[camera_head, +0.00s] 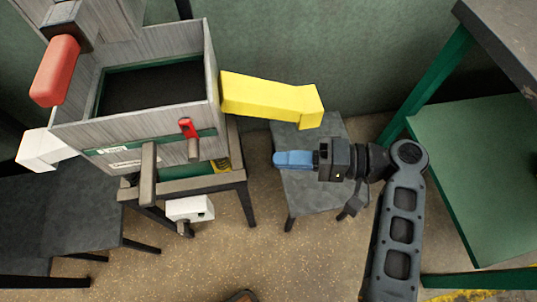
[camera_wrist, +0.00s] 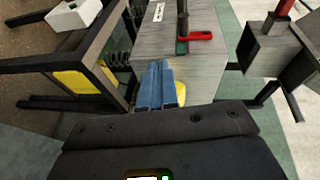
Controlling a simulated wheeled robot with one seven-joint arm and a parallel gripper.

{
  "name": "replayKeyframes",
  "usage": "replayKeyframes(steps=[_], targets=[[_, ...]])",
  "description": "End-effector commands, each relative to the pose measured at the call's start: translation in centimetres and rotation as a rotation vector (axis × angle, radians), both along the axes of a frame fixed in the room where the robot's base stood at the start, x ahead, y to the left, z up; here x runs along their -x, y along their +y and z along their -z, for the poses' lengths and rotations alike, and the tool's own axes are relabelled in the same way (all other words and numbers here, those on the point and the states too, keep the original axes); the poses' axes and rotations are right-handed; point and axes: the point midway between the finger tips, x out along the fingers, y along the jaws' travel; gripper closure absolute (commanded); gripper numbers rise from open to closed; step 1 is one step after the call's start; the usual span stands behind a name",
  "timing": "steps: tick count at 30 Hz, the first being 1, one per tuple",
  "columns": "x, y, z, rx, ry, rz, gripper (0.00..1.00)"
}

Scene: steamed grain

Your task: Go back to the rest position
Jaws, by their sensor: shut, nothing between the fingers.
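My gripper (camera_head: 277,160) has blue fingers that are closed together with nothing between them. In the head view it is held over the small dark stool (camera_head: 312,200), to the right of the grey wooden machine (camera_head: 135,130) and below the yellow chute (camera_head: 265,97). A gap of floor shows between the fingertips and the machine's frame. In the wrist view the blue fingers (camera_wrist: 158,85) point toward the machine's grey side (camera_wrist: 190,55), and part of the yellow chute (camera_wrist: 181,93) shows just behind them.
The machine has a red handle (camera_head: 55,70), a small red lever (camera_head: 187,128) and an open dark hopper (camera_head: 150,88). A green table (camera_head: 480,170) stands at the right. A dark table (camera_head: 60,215) is at the left.

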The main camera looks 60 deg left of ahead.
Motion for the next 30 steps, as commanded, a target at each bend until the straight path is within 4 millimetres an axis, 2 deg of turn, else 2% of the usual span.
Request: replayKeyframes(steps=[5, 23, 26, 30], targets=[[-0.6, -0.5, 0.1, 0.001, 0.001, 0.001, 1.0], [-0.5, -0.5, 0.2, 0.002, 0.0, 0.004, 1.0], [-0.1, -0.7, 1.3, 0.017, -0.006, 0.045, 1.0], [1.1, -1.6, 5.0, 0.07, -0.035, 0.196, 1.0]])
